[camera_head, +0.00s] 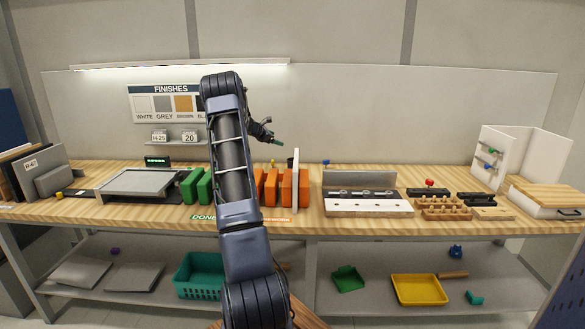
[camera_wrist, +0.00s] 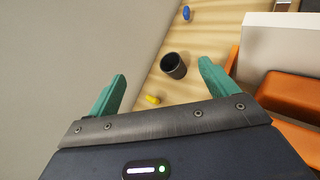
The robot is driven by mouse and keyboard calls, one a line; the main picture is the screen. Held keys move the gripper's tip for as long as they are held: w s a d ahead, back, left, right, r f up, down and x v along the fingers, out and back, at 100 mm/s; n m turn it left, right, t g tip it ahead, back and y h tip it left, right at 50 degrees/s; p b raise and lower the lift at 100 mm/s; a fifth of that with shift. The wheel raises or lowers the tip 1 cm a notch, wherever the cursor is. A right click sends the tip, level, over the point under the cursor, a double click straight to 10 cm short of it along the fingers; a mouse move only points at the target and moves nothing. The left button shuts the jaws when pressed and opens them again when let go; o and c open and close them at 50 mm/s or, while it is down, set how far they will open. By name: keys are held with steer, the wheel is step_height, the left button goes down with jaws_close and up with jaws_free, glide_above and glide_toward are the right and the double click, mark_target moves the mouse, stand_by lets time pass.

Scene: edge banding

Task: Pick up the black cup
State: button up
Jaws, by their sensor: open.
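The black cup (camera_wrist: 174,66) stands on the wooden bench top (camera_wrist: 192,90) in the wrist view. Its dark round opening shows. It lies beyond my fingertips, between the lines of the two green fingers and closer to the right one. My gripper (camera_wrist: 162,72) is open and empty, with a gap between it and the cup. In the head view my gripper (camera_head: 277,142) hangs above the back of the bench, behind the orange blocks.
Orange blocks (camera_wrist: 290,95) and a pale upright panel (camera_wrist: 272,45) stand right of the cup in the wrist view. A grey wall (camera_wrist: 60,60) is at left. A yellow piece (camera_wrist: 152,100) and a blue piece (camera_wrist: 186,13) lie nearby. Green blocks (camera_head: 197,186) stand left of my arm.

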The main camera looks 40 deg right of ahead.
steer(key=d+f+n, duration=0.1)
steer(key=d+f, duration=0.2)
steer(key=f, duration=0.2)
steer(key=w+d+f+n+h, duration=0.1)
steer(key=d+f, duration=0.3)
steer(key=f, duration=0.1)
steer(key=w+d+f+n, duration=0.1)
steer(key=d+f+n, duration=0.1)
steer(key=f, duration=0.3)
steer(key=shift+d+f+h, duration=0.2)
steer(key=shift+d+h, duration=0.1)
steer(key=shift+d, duration=0.35)
steer(key=x, duration=0.4)
steer(key=shift+f, duration=0.35)
steer(key=shift+d+f, duration=0.1)
steer(key=shift+d, duration=0.4)
steer(key=shift+c, duration=0.5)
steer(key=c, duration=0.9)
